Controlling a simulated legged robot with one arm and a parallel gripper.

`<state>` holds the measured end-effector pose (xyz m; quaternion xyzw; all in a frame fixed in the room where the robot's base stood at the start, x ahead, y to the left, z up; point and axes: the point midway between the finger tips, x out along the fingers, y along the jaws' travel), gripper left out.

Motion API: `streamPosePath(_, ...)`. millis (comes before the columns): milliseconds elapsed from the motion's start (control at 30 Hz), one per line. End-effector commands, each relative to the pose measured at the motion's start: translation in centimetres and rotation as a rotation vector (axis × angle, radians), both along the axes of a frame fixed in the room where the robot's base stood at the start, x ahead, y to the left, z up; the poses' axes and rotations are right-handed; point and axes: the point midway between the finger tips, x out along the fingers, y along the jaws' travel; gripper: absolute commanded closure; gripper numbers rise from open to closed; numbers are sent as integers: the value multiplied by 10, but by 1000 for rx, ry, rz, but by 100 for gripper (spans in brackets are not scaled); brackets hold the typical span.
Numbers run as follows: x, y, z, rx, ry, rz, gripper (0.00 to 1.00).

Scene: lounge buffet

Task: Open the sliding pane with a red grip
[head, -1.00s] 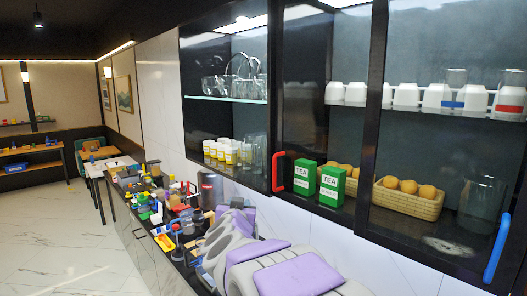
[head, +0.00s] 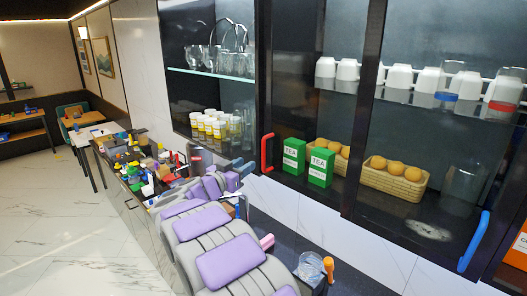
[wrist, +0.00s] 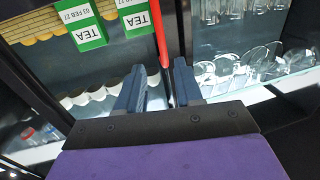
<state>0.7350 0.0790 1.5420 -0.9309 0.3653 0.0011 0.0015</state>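The red grip (head: 267,152) is an upright bar on the dark frame of a glass-fronted wall cabinet, left of the tea boxes. It belongs to a sliding pane (head: 312,110) in the middle of the cabinet front. In the wrist view, which looks upside down, the red grip (wrist: 161,38) lines up with the gap between my fingers. My gripper (wrist: 159,68) is open, with a dark blue finger on each side of that line. I cannot tell whether the fingers touch the grip. In the head view my purple-padded arm reaches toward it from below.
A blue grip (head: 474,241) is at the cabinet's lower right. Behind the glass are green tea boxes (head: 320,166), a basket (head: 394,184), white cups (head: 398,77) and yellow-labelled jars (head: 216,124). A cluttered counter (head: 130,185) runs below, with a glass container (head: 309,267) near my arm.

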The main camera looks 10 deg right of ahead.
Motion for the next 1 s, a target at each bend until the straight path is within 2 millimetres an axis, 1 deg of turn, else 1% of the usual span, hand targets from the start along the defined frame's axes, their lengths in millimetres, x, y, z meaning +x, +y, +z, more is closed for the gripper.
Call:
streamPosePath(33, 8, -7, 0, -1, -1, -4, 65)
streamPosePath(167, 26, -23, -1, -5, 2, -4, 65)
streamPosePath(300, 46, -41, 1, -3, -3, -2, 65)
streamPosePath(533, 75, -69, 1, -1, -1, 1, 65)
streamPosePath(700, 86, -80, 0, -1, 0, 1, 65)
streamPosePath(1000, 90, -81, 0, -4, 0, 2, 65)
